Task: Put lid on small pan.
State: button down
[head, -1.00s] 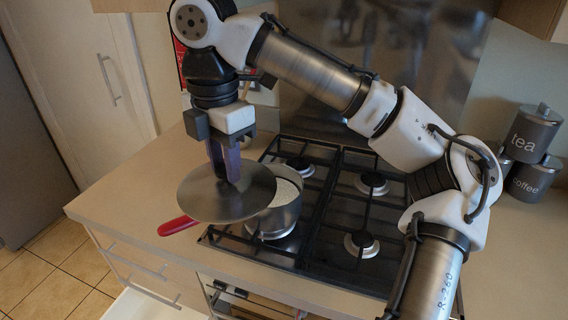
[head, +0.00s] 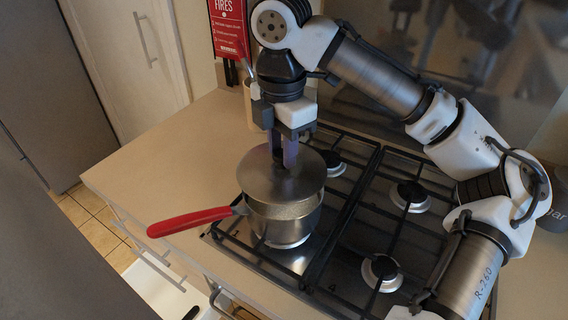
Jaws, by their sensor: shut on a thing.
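The lid (head: 262,180) is a flat round grey metal disc. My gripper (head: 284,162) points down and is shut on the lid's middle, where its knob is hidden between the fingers. The small pan (head: 287,228) is a metal saucepan with a red handle (head: 190,221) reaching left. It stands on the front left burner of the hob. The lid is over the pan and looks roughly level, covering most of its opening, with a strip of the pan's inner wall showing at the front. I cannot tell whether the lid touches the rim.
The black gas hob (head: 345,235) has several burners, and those beside the pan are empty. The worktop (head: 165,165) left of the hob is clear. A utensil pot (head: 250,105) stands behind my gripper. A drawer (head: 160,285) is open below the worktop.

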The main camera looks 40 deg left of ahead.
jog(key=shift+f+p, duration=0.3)
jog(key=shift+f, duration=1.85)
jog(key=shift+f, duration=0.2)
jog(key=c, duration=1.1)
grip_release()
notch_tip(320, 180, up, 12)
jog(key=shift+r+b, duration=0.25)
jog(key=shift+b, duration=0.05)
